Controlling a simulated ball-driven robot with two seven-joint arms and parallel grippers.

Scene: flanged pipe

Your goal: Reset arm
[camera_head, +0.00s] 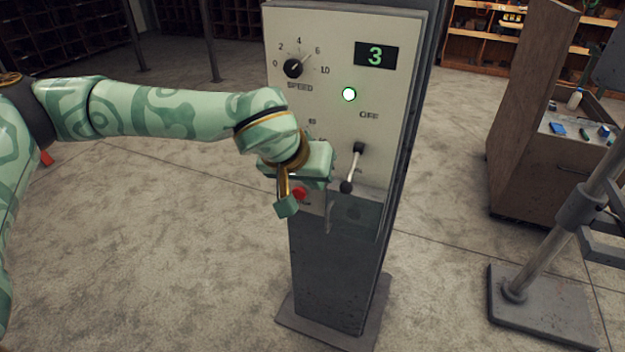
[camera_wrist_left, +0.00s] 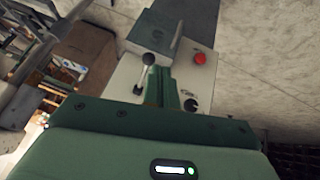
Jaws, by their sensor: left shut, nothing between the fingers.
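My left gripper (camera_head: 287,204) is shut and empty in front of the lower left of a control panel (camera_head: 340,70) on a grey pedestal. In the left wrist view the closed fingers (camera_wrist_left: 172,85) reach toward the panel between a lever and a red button. The lever (camera_head: 352,168) has a black knob at its lower end and points down in the head view; it also shows in the left wrist view (camera_wrist_left: 144,75). The red button (camera_head: 299,193) is partly behind my gripper and shows clear in the left wrist view (camera_wrist_left: 200,58). My right gripper is not in view.
A wooden cabinet (camera_head: 540,165) and a stand with a heavy base (camera_head: 540,305) are at the right.

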